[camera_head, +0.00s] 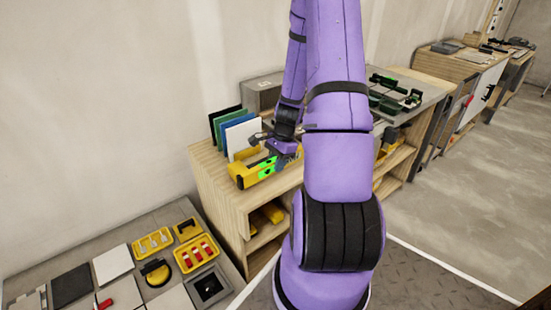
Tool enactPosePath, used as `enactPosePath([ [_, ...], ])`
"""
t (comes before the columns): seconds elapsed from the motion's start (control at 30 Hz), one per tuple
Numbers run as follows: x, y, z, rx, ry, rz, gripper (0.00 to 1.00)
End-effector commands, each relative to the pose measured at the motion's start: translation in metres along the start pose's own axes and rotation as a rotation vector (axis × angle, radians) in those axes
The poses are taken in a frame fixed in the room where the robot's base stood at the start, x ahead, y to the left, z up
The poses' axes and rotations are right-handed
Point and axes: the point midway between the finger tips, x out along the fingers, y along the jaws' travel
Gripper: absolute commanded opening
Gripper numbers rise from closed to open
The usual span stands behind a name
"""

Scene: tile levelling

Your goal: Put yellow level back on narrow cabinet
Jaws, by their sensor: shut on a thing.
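The yellow level (253,172) has bright green vials and shows over the near end of the narrow wooden cabinet (208,168). My gripper (273,152) is shut on the level at its upper right part. The level is close to the cabinet top; I cannot tell whether it touches the top or is just above it. My purple arm hides the middle of the cabinet and part of its top.
Upright panels, one white (241,136), stand behind the level. A low platform with tiles, yellow trays (197,253) and a round yellow tool (156,272) lies at lower left. Green and black tools (393,93) rest on the far top. Open floor (440,215) is at right.

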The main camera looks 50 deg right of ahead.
Motion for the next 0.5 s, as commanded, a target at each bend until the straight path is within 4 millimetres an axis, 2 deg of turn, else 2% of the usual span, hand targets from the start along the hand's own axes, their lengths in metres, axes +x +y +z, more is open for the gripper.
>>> enactPosePath([
  [0.5, 0.043, 0.000, -0.012, 0.001, -0.001, 0.000, 0.00],
])
